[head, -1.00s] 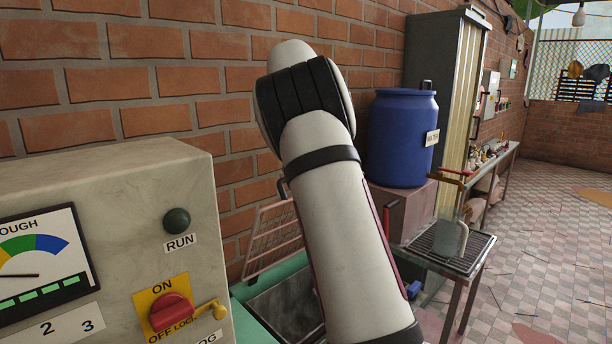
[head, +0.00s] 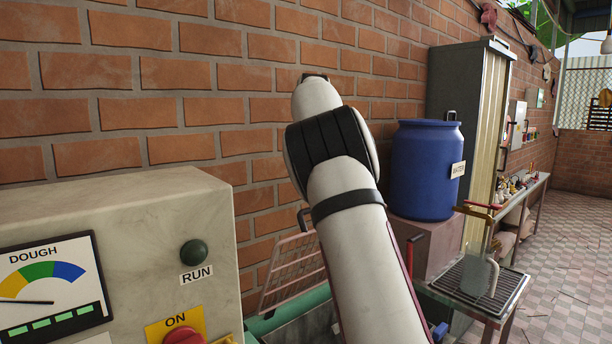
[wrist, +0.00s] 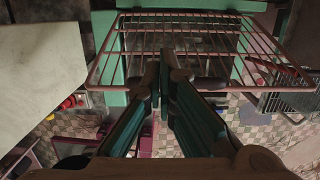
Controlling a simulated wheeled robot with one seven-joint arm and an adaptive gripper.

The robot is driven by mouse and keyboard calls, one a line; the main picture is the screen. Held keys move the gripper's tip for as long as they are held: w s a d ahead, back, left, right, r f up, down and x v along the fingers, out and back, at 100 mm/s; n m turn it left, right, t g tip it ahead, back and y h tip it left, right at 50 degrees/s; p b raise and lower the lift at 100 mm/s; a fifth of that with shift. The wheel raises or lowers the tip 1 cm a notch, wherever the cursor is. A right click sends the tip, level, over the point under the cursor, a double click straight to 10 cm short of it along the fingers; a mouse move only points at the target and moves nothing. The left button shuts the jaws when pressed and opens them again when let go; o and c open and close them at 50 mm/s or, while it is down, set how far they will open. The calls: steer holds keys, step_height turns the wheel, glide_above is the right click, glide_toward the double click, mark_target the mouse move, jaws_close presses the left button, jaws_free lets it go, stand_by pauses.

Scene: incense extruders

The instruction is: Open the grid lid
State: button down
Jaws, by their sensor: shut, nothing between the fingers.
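The grid lid (head: 293,270) is a pinkish wire rack. In the head view it stands raised and tilted beside the brick wall, over the green-rimmed trough (head: 262,324), and my arm hides its right part. My gripper is hidden in the head view.
A control box (head: 120,235) with a dough dial and RUN button stands at left. A blue barrel (head: 424,170) sits on a block behind the trough. A grated stand (head: 478,285) with a jug is at right. Open tiled floor (head: 570,235) lies further right.

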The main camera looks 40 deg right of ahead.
step_height(320, 180, up, 6)
steer(key=shift+s, duration=0.4)
steer(key=shift+r, duration=0.1)
